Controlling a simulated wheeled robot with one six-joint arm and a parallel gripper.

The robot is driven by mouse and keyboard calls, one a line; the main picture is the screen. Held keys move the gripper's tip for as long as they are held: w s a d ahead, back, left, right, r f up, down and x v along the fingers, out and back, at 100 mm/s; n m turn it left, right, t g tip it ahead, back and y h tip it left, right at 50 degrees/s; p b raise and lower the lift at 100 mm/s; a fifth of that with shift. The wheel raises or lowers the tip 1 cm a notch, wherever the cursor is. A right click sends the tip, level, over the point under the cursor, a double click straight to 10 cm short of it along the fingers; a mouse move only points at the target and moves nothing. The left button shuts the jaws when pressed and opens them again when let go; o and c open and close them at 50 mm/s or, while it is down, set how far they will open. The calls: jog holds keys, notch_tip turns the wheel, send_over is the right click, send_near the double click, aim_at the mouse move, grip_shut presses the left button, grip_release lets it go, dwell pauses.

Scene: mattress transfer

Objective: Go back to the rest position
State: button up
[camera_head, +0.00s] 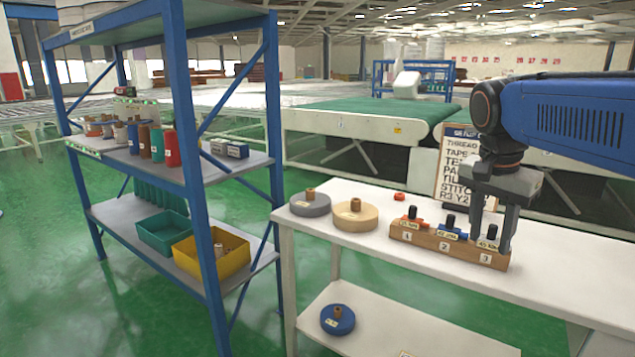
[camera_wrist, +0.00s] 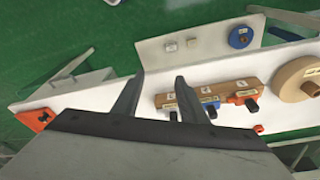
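My gripper (camera_head: 491,240) is at the right end of a wooden block (camera_head: 446,250) with slots numbered 1, 2 and 3 on the white table. It is open, pointing down; its fingers also show spread in the wrist view (camera_wrist: 160,77). A black-topped piece (camera_head: 491,233) in slot 3 shows between the fingers in the head view, with no visible grip on it. An orange piece (camera_head: 412,219) with a black top sits in slot 1 and a blue one (camera_head: 451,229) in slot 2.
Grey (camera_head: 311,205) and tan (camera_head: 356,215) discs lie left of the block, with a small orange part (camera_head: 399,196) behind. A sign board (camera_head: 455,165) stands behind the gripper. A blue disc (camera_head: 338,320) lies on the lower shelf. A blue-framed rack (camera_head: 190,140) stands left.

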jog(key=s+a+f+n+t+y, duration=0.1)
jog(key=s+a+f+n, duration=0.1)
jog(key=s+f+n, duration=0.3)
jog(key=s+a+f+n+t+y, duration=0.1)
jog(key=s+a+f+n+t, duration=0.1)
jog(key=s+f+n, duration=0.4)
jog(key=s+f, duration=0.5)
jog(key=f, duration=0.1)
jog(key=shift+a+f, duration=0.25)
jog(key=shift+a, duration=0.15)
